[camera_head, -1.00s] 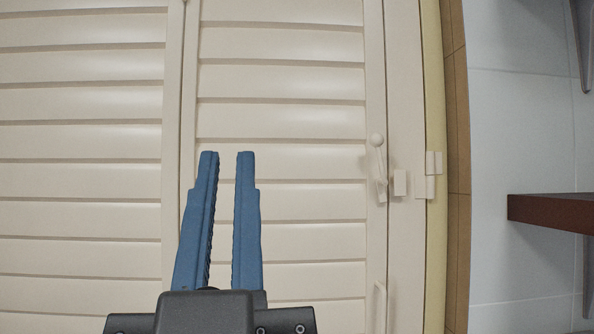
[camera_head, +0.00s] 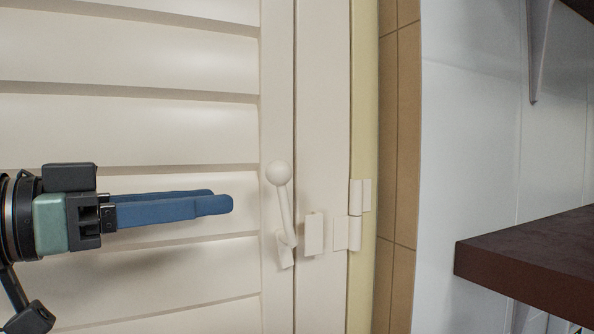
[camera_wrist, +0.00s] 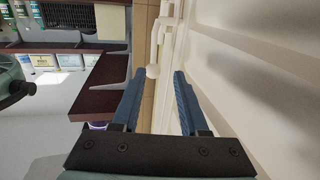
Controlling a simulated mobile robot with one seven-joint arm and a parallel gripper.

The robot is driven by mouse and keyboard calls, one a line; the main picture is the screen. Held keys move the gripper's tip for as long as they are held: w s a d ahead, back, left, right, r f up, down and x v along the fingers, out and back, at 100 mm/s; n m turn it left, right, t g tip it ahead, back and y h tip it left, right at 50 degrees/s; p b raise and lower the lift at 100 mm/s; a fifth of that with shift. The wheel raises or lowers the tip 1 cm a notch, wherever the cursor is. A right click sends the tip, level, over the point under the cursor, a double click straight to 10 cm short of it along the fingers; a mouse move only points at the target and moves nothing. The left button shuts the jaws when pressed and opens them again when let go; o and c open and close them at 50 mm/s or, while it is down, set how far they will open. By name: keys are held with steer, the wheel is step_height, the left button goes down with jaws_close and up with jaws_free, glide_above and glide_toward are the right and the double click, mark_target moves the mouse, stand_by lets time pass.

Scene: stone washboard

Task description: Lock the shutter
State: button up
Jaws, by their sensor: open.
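The cream louvered shutter (camera_head: 130,133) fills the left and middle of the head view. Its latch lever (camera_head: 284,205) has a round knob (camera_head: 279,173) on top and stands nearly upright, tilted slightly, on the shutter's right edge. A small catch block (camera_head: 314,233) sits just right of the lever's foot, on the frame. My gripper (camera_head: 222,203) points right, left of the lever and apart from it, empty. In the wrist view my gripper (camera_wrist: 158,80) is open, and the lever's knob (camera_wrist: 152,71) shows beyond and between the fingertips.
A hinge (camera_head: 355,215) lies right of the catch, beside tan tiles (camera_head: 404,140). A dark shelf (camera_head: 530,255) juts out at the right. The wrist view shows dark shelves (camera_wrist: 103,103) with bottles at the left.

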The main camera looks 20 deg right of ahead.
mark_target(286, 191)
steer(key=p+x, duration=0.1)
steer(key=x, duration=0.3)
steer(key=s+p+x, duration=0.1)
steer(key=p+x, duration=0.1)
steer(key=x, duration=0.1)
steer(key=p+x, duration=0.2)
steer(key=x, duration=0.2)
steer(key=shift+s+d+r, duration=0.1)
steer(key=shift+d+r, duration=0.25)
steer(key=shift+d, duration=0.15)
steer(key=shift+w+d+f, duration=0.15)
steer(key=shift+w+d, duration=0.05)
steer(key=shift+d, duration=0.25)
jaws_close()
stand_by(0.4)
